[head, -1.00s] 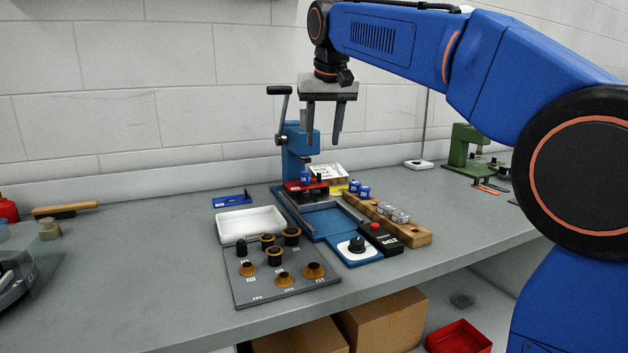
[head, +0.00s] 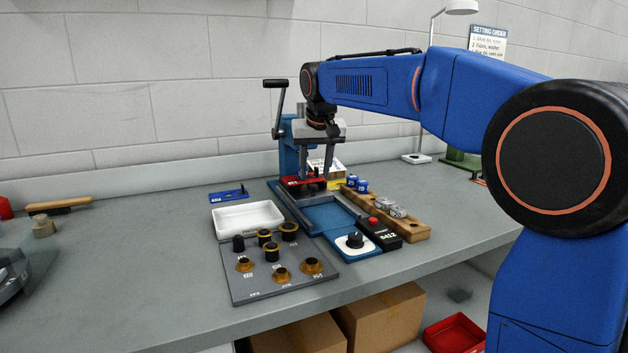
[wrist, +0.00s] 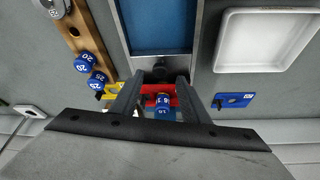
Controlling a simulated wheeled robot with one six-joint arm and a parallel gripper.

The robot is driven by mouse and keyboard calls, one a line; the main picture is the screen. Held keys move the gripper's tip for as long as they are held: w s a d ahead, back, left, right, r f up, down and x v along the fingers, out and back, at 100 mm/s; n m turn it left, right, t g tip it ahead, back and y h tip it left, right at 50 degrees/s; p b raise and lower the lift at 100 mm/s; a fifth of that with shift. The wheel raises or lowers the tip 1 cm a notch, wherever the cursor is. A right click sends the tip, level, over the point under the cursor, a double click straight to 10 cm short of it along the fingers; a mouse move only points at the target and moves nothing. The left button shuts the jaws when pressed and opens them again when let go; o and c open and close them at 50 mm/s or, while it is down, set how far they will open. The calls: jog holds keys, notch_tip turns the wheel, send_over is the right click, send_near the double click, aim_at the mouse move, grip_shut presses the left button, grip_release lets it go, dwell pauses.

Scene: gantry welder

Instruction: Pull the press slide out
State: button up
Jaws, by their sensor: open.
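The press slide (head: 291,182) is a red block at the back end of the blue track, under the blue arbor press (head: 292,150). In the wrist view the red slide (wrist: 173,97) carries a blue-and-white numbered cylinder (wrist: 162,103). A dark round knob (wrist: 160,73) stands at its front. My gripper (head: 315,176) is low over the slide, fingers pointing down and open. In the wrist view its fingertips (wrist: 161,80) lie to either side of the knob, with gaps showing; I cannot tell their exact height against it. The fingers hide part of the slide.
The blue track bed (head: 331,217) in front of the slide is empty. A white tray (head: 247,216) lies left of it. A wooden rack (head: 413,230) with cylinders and a black control box (head: 379,234) stand right. A grey plate with several bushings (head: 285,293) is in front.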

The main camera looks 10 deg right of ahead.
aim_at(314, 185)
jog(key=shift+x, duration=1.95)
jog(key=shift+s, duration=0.1)
grip_shut()
